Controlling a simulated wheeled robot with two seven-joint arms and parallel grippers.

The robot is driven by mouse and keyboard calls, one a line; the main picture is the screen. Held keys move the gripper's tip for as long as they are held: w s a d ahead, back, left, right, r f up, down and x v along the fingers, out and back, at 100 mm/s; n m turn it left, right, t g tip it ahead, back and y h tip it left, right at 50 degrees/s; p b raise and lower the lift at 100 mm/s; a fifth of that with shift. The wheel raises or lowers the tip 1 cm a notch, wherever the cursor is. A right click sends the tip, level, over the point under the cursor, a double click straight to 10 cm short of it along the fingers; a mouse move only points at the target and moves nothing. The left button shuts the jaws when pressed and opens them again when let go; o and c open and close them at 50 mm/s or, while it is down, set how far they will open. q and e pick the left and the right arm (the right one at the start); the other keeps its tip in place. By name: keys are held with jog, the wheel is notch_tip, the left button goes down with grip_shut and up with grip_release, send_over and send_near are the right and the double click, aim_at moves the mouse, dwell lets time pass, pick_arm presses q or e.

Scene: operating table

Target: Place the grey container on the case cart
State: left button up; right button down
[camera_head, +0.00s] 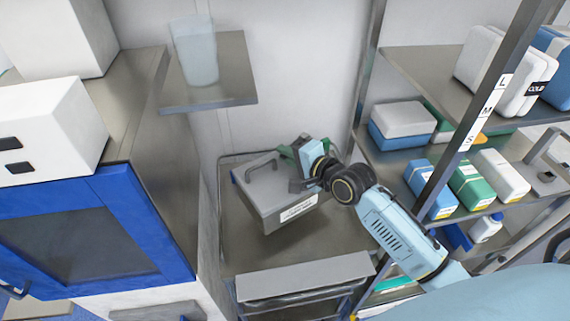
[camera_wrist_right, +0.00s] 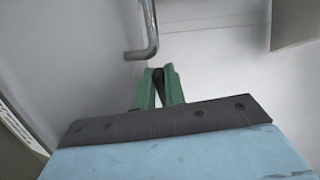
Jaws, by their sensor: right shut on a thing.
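The grey container (camera_head: 281,197) is a box with a lid, a white label on its front and a bar handle on its left side. It is over the metal top of the case cart (camera_head: 335,241); I cannot tell whether its base touches it. My right gripper (camera_head: 299,150), with green fingers, is at the container's far right side, shut on it. The exact grip is hidden in the head view. In the right wrist view the green fingers (camera_wrist_right: 159,87) are close together, with a bent grey bar (camera_wrist_right: 146,40) just beyond. My left gripper is not in view.
A shelf rack (camera_head: 420,70) with several boxes stands to the right, close to my right arm. A blue-framed cabinet (camera_head: 145,235) stands to the left. A small wall shelf (camera_head: 225,95) holds a translucent cup (camera_head: 195,50). Bare cart top shows in front of the container.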

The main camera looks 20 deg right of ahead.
aim_at(288, 175)
notch_tip(288, 175, down, 2)
jog(key=shift+d+f, duration=0.1)
jog(key=shift+f+b, duration=0.45)
jog(key=shift+f, duration=1.75)
jog(key=c, duration=1.9)
grip_release()
jog(key=shift+f, duration=0.35)
jog(key=o, duration=0.4)
jog(key=shift+o, duration=0.2)
jog(key=shift+s+r, duration=0.15)
jog(key=v, duration=1.1)
jog(key=shift+s, duration=0.4)
jog(key=shift+r, duration=0.1)
